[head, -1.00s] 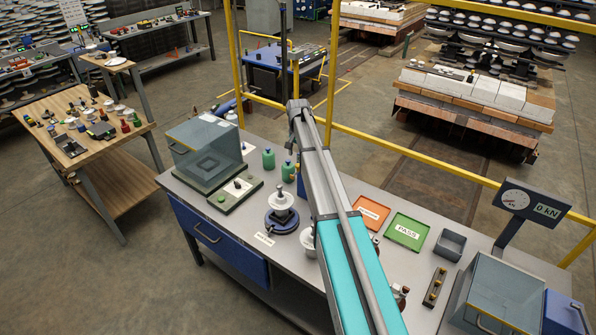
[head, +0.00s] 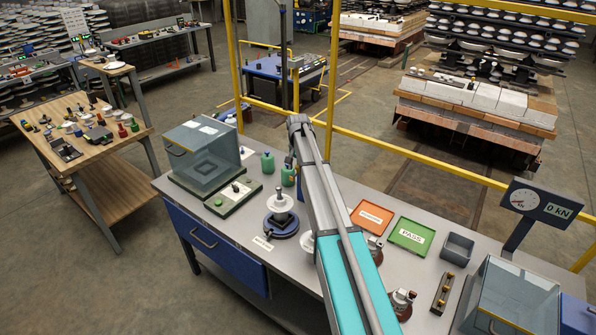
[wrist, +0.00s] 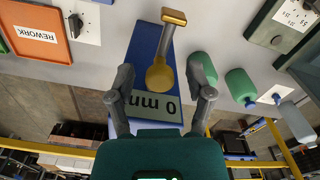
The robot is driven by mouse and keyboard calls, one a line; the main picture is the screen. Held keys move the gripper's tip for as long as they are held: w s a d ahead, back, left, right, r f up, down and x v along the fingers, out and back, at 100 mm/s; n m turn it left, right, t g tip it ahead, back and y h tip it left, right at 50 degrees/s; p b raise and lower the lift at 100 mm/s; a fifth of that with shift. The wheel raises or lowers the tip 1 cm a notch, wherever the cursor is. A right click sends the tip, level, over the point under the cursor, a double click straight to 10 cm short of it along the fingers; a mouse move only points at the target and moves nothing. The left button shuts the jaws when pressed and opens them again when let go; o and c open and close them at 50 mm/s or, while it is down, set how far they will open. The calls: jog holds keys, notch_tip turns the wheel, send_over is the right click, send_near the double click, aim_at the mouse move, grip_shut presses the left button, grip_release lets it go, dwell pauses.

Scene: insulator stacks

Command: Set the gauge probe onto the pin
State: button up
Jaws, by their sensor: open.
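My gripper (wrist: 162,94) is open in the wrist view. A brass probe (wrist: 160,76) with a rounded end and a bar-like top lies between its fingers, with gaps visible on both sides. It is in front of a blue gauge stand (wrist: 143,52) with a display (wrist: 150,108) reading 0 mm. In the head view, my arm hides most of the stand and the probe. A white insulator (head: 280,207) stands upright on a round blue fixture (head: 281,228) left of my arm, with a narrow grey pin-like piece (head: 280,191) on top.
Green bottles (head: 268,162) stand behind the fixture. A clear-sided box (head: 203,150) is at the bench's left. An orange tray (head: 371,217), a green PASS tray (head: 411,236) and a grey bin (head: 457,249) lie right of my arm. A force readout (head: 540,203) stands at the right.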

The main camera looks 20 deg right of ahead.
jog(key=shift+f, duration=0.1)
grip_shut()
jog(key=s+a, duration=0.1)
jog(key=a, duration=0.1)
jog(key=s+a, duration=0.2)
jog(key=shift+a, duration=0.1)
dwell(0.6)
grip_release()
dwell(0.3)
